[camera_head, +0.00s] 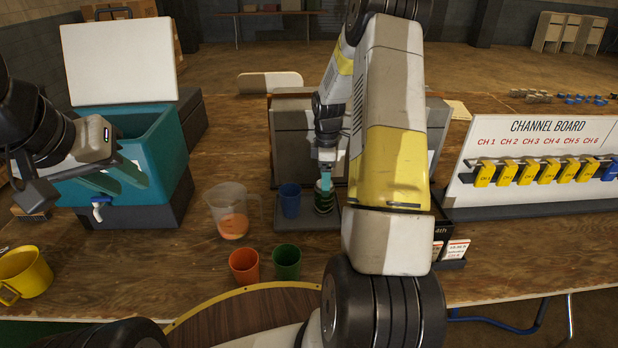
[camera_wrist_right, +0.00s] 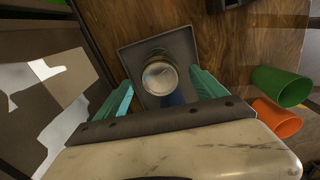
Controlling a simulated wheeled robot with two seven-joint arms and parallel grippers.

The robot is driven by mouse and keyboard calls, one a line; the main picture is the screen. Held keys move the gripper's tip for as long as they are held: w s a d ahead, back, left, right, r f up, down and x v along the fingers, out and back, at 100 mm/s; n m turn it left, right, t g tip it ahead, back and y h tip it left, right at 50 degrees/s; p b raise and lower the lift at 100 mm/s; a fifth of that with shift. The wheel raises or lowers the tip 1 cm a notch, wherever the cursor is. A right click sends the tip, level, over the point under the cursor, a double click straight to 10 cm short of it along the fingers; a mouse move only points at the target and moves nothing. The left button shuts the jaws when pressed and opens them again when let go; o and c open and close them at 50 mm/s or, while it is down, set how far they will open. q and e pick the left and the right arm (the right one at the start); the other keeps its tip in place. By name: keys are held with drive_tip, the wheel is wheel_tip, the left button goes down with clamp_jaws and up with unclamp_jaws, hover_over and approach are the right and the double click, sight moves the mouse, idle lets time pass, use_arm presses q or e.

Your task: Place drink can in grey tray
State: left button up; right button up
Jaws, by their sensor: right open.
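The drink can (camera_head: 324,196), dark green with a silver top, stands upright on the grey tray (camera_head: 303,224). In the right wrist view the can (camera_wrist_right: 160,76) shows from above, inside the tray's rim (camera_wrist_right: 183,42). My right gripper (camera_head: 325,178) is above the can. Its teal fingers (camera_wrist_right: 158,92) are spread apart, with visible gaps to the can on both sides. A blue cup (camera_head: 290,200) stands on the tray left of the can. My left gripper (camera_head: 132,186) is empty, with its teal fingers apart in front of the teal cooler (camera_head: 160,145).
A clear measuring jug (camera_head: 228,210) stands left of the tray. An orange cup (camera_head: 244,265) and a green cup (camera_head: 287,262) stand in front. A yellow mug (camera_head: 24,274) is at far left. Grey bins (camera_head: 293,130) stand behind the tray. The channel board (camera_head: 540,150) is at right.

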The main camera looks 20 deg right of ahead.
wheel_tip(320, 180, up, 3)
drive_tip(key=shift+r, duration=0.2)
drive_tip(key=s+a+r+m+t, duration=0.1)
drive_tip(key=s+a+r+m, duration=0.25)
drive_tip(key=r, duration=0.55)
drive_tip(key=s+a+r+m+t, duration=0.2)
drive_tip(key=s+a+r, duration=0.25)
drive_tip(key=r, duration=0.45)
drive_tip(key=s+a+r+m+t, duration=0.1)
drive_tip(key=s+a+r+m, duration=0.1)
drive_tip(key=s, duration=0.4)
drive_tip(key=s+a+r+m+t+y, duration=0.1)
drive_tip(key=s+a+r+m, duration=0.1)
drive_tip(key=s, duration=0.4)
drive_tip(key=s+a+r+m+t+y, duration=0.1)
drive_tip(key=s+a+r+m, duration=0.1)
drive_tip(key=s, duration=0.4)
drive_tip(key=shift+s+a+r+m, duration=0.3)
drive_tip(key=shift+r+m, duration=0.3)
drive_tip(key=shift+m, duration=0.45)
